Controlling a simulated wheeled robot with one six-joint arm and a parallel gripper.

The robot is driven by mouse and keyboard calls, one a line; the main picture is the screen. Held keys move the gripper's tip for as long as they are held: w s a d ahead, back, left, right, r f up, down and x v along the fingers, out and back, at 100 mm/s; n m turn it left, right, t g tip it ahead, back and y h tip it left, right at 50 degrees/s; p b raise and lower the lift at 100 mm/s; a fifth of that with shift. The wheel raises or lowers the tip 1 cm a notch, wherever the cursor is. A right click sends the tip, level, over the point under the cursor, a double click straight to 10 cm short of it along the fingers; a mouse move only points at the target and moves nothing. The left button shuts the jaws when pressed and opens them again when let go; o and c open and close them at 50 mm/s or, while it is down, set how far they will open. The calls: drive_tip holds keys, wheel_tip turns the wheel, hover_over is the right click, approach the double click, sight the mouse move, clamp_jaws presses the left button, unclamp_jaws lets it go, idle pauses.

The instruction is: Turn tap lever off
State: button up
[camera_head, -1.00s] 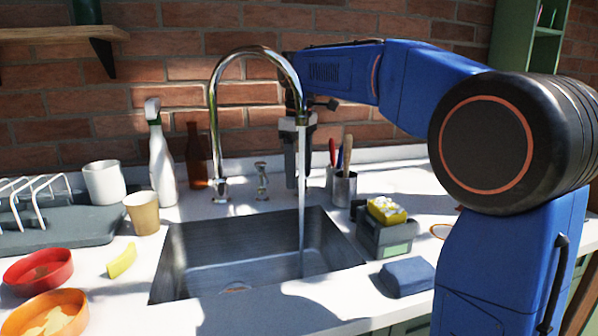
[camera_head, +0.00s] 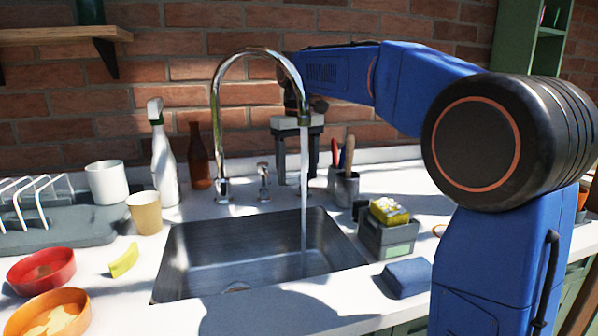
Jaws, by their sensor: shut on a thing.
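The chrome tap (camera_head: 218,120) arches over the sink (camera_head: 190,245), and a stream of water (camera_head: 303,230) falls from its spout. A small chrome lever (camera_head: 263,182) stands upright on the counter to the right of the tap's base. My gripper (camera_head: 293,180) points down behind the spout and water, to the right of the lever. Its two fingers show with a gap between them. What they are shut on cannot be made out. In this view the lever appears apart from the fingers, to their left.
A cup of utensils (camera_head: 346,188) stands close to the right of my gripper. A spray bottle (camera_head: 162,165) and a brown bottle (camera_head: 198,160) stand left of the tap. The brick wall (camera_head: 360,120) is close behind.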

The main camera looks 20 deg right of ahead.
drive_tip(key=shift+w+m, duration=0.25)
drive_tip(key=shift+m, duration=0.95)
drive_tip(key=shift+r, duration=0.1)
drive_tip(key=o, duration=1.1)
drive_tip(key=shift+c, duration=0.2)
wheel_tip(320, 180, up, 17)
drive_tip(key=shift+r, duration=0.15)
